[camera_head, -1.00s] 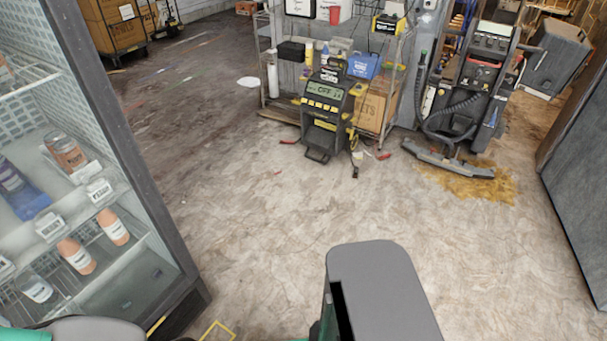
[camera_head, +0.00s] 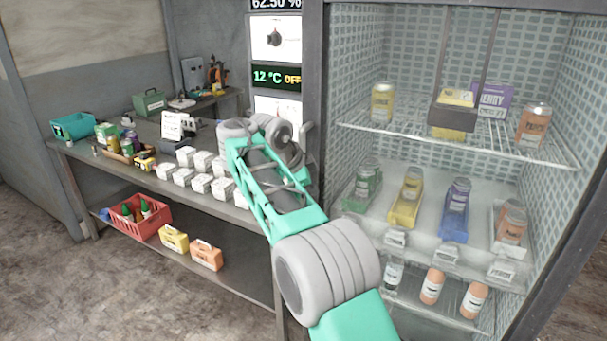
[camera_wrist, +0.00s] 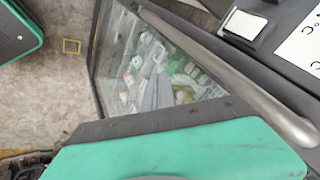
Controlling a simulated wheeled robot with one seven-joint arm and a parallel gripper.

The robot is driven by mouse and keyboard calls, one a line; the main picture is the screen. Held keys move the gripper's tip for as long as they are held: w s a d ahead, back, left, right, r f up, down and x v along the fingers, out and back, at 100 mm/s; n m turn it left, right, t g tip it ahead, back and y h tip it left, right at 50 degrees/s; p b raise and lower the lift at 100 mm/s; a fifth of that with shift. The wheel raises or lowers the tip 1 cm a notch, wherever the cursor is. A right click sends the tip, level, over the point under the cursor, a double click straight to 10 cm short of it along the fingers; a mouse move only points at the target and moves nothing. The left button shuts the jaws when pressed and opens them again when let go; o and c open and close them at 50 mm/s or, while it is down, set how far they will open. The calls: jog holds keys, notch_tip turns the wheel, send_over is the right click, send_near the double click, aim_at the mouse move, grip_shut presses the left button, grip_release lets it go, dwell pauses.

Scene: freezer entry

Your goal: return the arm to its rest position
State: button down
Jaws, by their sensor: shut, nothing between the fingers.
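My green and grey arm reaches up and left across the head view, in front of the freezer's left edge and the workbench. Its far end folds back over the bench among grey round joints; my fingertips cannot be made out there. In the wrist view my gripper (camera_wrist: 158,92) shows as narrow grey fingers close together, shut and empty, in front of a glass pane. Large green parts of my own body fill the bottom and upper left of that view.
The glass-fronted freezer (camera_head: 316,60) stands on the right, with shelves of jars and bottles. The workbench (camera_head: 235,213) on the left holds several white boxes, a teal bin (camera_head: 75,126) and tools. A red crate (camera_head: 140,217) sits on its lower shelf. Floor at lower left is clear.

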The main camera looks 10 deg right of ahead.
jog(key=a+f+n+g+y, duration=0.1)
jog(key=a+f+n, duration=0.4)
jog(key=f+n, duration=0.65)
jog(key=s+a+f+n+g+y, duration=0.25)
jog(key=s+f+n, duration=0.25)
jog(key=s+f, duration=0.3)
jog(key=s+n+y, duration=0.2)
jog(key=s+n, duration=0.2)
jog(key=s, duration=1.9)
jog(key=s+d+r+m+t, duration=0.1)
jog(key=d+r+t, duration=0.2)
jog(key=r, duration=0.6)
jog(key=shift+s+d+m, duration=0.2)
jog(key=shift+d+m, duration=0.15)
jog(key=shift+d, duration=0.15)
